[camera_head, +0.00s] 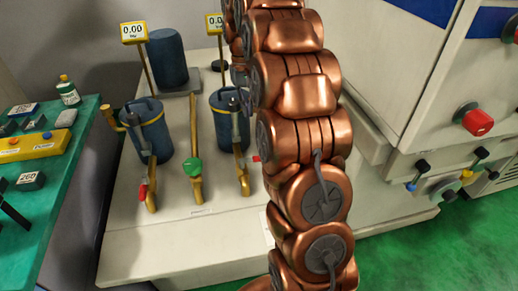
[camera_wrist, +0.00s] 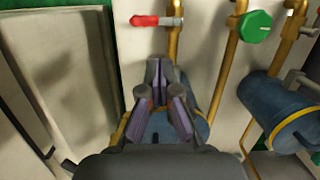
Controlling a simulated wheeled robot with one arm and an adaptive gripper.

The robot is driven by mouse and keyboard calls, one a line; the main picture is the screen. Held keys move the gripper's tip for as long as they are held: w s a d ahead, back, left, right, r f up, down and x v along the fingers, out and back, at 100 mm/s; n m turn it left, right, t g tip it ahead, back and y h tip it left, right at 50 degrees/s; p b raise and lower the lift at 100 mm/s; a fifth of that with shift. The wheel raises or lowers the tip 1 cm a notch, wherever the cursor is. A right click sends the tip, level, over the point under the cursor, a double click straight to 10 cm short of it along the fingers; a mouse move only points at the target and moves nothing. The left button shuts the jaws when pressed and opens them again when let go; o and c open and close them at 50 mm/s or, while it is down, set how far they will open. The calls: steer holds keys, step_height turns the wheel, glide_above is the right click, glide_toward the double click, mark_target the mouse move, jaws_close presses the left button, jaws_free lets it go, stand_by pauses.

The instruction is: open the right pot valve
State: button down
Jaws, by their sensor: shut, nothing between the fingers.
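The right pot (camera_head: 222,122) is a blue cylinder with a yellow band, beside my arm in the head view. Its yellow pipe (camera_head: 244,182) runs toward the front. The right pot valve has a red handle (camera_head: 256,158), partly hidden by my arm in the head view. In the wrist view the red handle (camera_wrist: 146,20) lies crosswise to its pipe. My gripper (camera_wrist: 161,78) is shut and empty, above the right pot and apart from the handle. The pot is mostly covered by my gripper there. In the head view the gripper is hard to make out.
A green knob (camera_head: 194,167) sits on the middle pipe. The left pot (camera_head: 152,130) has its own red-handled valve (camera_head: 143,191). Display signs (camera_head: 134,32) stand on posts behind. A white machine (camera_head: 400,70) stands right; a green table (camera_head: 60,190) is left.

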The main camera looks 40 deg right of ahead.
mark_target(254, 161)
steer(key=w+d+f, duration=0.2)
steer(key=w+d, duration=0.1)
steer(key=d, duration=0.1)
steer(key=shift+d+f+m+b, duration=0.3)
steer(key=shift+d+f+m, duration=0.05)
steer(key=shift+m, duration=0.05)
steer(key=shift+s+f, duration=0.1)
steer(key=shift+s, duration=0.05)
steer(key=s+a+f+p, duration=0.2)
steer(key=s+f, duration=0.3)
steer(key=f, duration=0.6)
steer(key=shift+f, duration=0.25)
steer(key=shift+a, duration=0.1)
